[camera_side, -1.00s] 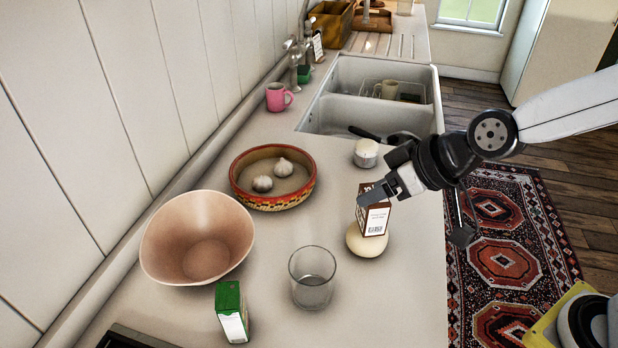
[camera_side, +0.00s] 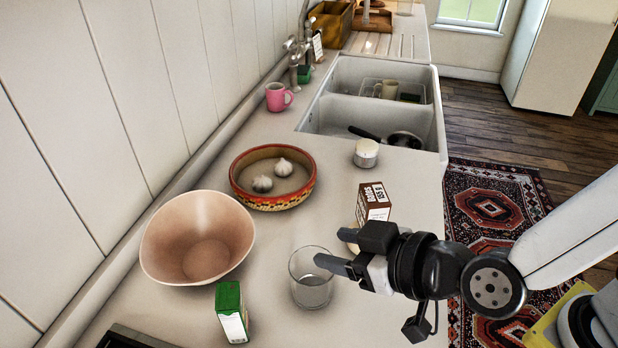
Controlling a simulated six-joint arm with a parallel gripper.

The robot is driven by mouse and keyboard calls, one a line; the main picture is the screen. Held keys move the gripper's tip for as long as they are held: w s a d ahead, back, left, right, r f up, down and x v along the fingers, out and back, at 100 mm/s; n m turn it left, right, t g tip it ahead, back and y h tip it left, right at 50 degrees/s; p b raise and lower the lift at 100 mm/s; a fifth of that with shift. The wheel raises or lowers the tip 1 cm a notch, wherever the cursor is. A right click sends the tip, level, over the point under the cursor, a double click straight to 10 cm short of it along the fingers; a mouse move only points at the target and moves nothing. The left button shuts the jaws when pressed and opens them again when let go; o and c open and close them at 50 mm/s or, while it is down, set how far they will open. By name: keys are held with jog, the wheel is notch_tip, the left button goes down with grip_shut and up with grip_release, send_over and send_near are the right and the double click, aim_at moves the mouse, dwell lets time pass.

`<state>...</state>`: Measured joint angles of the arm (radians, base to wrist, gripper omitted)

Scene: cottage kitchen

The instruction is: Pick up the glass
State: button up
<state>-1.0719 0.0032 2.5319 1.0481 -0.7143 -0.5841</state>
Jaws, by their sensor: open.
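The clear glass (camera_side: 308,290) stands upright on the counter at the front middle, between the pink bowl and my arm. My gripper (camera_side: 336,252) is open and comes in from the right. Its fingers point left. One fingertip overlaps the glass's upper right rim in the picture. I cannot tell whether they touch. Nothing shows held between the fingers.
A green carton (camera_side: 231,313) and a pink bowl (camera_side: 198,240) stand left of the glass. A brown box (camera_side: 373,203) stands behind my gripper, with a pale round thing mostly hidden there. A painted bowl (camera_side: 272,200) holds garlic. A candle (camera_side: 366,153) stands near the sink (camera_side: 320,103).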

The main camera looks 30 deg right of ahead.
send_near(294, 278)
jog(key=w+f, duration=0.1)
jog(key=shift+w+f, duration=0.15)
jog(key=shift+f, duration=0.05)
jog(key=shift+w, duration=0.1)
jog(key=shift+x, duration=1.25)
jog(key=shift+x, duration=2.6)
grip_shut()
